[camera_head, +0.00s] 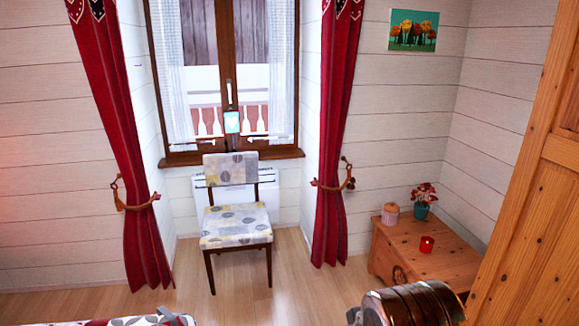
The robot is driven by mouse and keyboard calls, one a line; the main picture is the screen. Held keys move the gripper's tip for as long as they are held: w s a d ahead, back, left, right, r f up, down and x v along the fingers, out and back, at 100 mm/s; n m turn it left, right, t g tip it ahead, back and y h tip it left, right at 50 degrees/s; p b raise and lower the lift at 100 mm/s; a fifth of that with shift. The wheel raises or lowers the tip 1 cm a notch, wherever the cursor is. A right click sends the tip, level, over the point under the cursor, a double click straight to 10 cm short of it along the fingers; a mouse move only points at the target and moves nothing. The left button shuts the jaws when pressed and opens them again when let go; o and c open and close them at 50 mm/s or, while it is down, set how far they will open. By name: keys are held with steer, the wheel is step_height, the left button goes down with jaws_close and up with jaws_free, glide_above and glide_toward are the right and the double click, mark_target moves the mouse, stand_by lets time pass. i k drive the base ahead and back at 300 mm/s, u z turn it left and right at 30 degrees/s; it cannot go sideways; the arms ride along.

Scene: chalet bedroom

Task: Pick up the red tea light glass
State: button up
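The red tea light glass (426,245) stands upright on top of a wooden chest (442,262) at the right, near its front edge. A light glow shows inside the glass. It is small in the picture and nothing covers it. My gripper cannot be made out in this view. A shiny, rounded brown and grey shape is at the bottom edge, in front of and below the chest; I cannot tell whether it is part of my arm.
A pink lidded jar (391,213) and a teal pot with red flowers (422,203) stand behind the glass on the chest. A patterned chair (236,225) stands by the window. A wooden wardrobe (535,230) is at right. Floor (310,290) between chair and chest is clear.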

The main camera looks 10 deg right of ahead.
mark_target(426, 248)
steer(key=z, duration=0.25)
steer(key=i, duration=1.45)
steer(key=z, duration=0.4)
steer(key=i, duration=0.75)
steer(key=z, duration=0.35)
steer(key=i, duration=1.2)
steer(key=z, duration=0.2)
